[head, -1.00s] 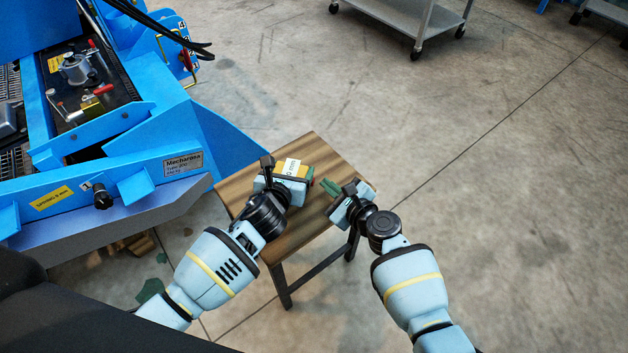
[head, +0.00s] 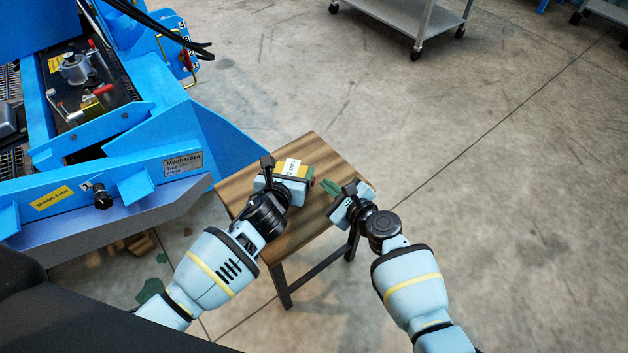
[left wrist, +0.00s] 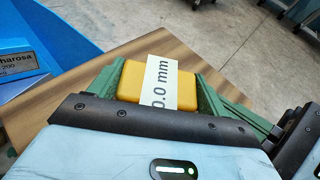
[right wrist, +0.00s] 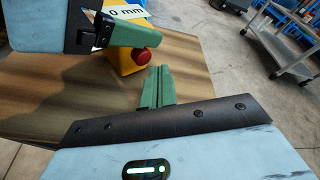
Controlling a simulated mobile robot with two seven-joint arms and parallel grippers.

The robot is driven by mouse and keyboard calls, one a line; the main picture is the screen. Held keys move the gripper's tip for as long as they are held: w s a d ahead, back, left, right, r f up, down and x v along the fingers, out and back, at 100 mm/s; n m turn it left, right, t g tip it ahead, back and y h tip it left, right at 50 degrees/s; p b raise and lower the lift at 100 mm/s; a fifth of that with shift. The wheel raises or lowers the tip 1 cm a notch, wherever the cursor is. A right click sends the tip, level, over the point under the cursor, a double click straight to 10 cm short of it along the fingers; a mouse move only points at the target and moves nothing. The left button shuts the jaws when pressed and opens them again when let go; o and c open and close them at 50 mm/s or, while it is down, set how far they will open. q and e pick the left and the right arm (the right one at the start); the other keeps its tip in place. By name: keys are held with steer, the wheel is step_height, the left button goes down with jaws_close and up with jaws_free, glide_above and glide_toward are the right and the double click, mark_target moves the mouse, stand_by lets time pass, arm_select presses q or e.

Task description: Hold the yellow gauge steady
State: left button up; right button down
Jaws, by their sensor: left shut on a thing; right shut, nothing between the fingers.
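The yellow gauge (head: 301,171) is a yellow block with a white label on top, over the small wooden table (head: 322,154). In the left wrist view the gauge (left wrist: 131,82) sits between the green fingers of my left gripper (left wrist: 160,88), which is shut on it. The label there reads "0.0 mm", partly cut off. In the right wrist view a red round knob (right wrist: 141,61) shows on the gauge's side. My right gripper (head: 330,187) is shut and empty, to the right of the gauge. Its fingertips (right wrist: 159,72) are together, close to the red knob but apart from it.
A large blue machine (head: 180,140) stands at the left, against the table's left side. A grey wheeled cart (head: 410,18) stands at the back. The floor to the right of the table is clear.

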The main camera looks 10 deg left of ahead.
steer(key=shift+a, duration=0.25)
stand_by(0.3)
steer(key=shift+a, duration=0.2)
steer(key=shift+a, duration=0.7)
stand_by(1.2)
steer(key=shift+d, duration=1.1)
steer(key=shift+d, duration=0.1)
steer(key=shift+d, duration=2.45)
